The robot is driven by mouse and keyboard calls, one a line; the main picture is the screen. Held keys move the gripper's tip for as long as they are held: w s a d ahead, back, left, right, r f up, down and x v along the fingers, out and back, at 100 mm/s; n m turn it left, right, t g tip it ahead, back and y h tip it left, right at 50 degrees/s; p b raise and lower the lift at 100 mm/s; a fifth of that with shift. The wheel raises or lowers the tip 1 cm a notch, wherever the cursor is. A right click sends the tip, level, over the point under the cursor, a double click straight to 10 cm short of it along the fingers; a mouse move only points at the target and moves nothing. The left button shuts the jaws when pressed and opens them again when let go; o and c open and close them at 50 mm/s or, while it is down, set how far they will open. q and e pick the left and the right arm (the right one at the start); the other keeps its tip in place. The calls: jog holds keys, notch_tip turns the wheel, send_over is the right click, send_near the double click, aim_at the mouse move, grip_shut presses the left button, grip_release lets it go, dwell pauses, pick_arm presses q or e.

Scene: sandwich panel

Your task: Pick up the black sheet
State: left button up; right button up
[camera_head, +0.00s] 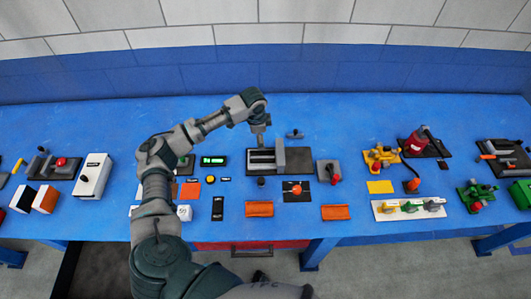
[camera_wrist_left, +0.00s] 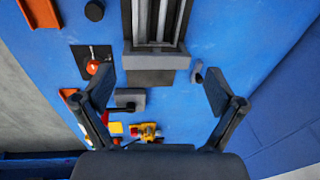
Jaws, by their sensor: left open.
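My left gripper (camera_head: 260,137) hangs above a grey slotted fixture (camera_head: 262,160) in the head view. In the left wrist view my left gripper (camera_wrist_left: 158,92) is open, with nothing visible between its fingers. The fixture (camera_wrist_left: 155,25) lies ahead of it with a grey block (camera_wrist_left: 155,62) at its near end. A flat dark plate (camera_head: 296,162) lies right of the block in the head view; its edge (camera_wrist_left: 150,78) shows in the wrist view. A black square (camera_head: 307,196) with a red knob lies below it. I cannot tell which is the black sheet. My right gripper is out of view.
Orange trays (camera_head: 260,209) lie near the front edge of the blue table (camera_head: 340,110). A grey block with a red knob (camera_head: 328,173) stands to the right of the dark plate. Devices crowd the table's right side. The back strip is mostly clear.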

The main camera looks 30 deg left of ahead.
pick_arm(q)
send_near(263, 157)
jog(key=shift+w+d+f, duration=0.15)
jog(key=shift+d+f, duration=0.3)
jog(key=shift+f, duration=0.05)
jog(key=shift+a+f, duration=0.1)
jog(key=shift+f, duration=0.5)
jog(key=f, duration=0.3)
jog(key=w+a+f, duration=0.1)
jog(key=f, duration=0.1)
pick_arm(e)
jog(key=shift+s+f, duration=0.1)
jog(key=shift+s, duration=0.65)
pick_arm(q)
jog(key=shift+c, duration=0.5)
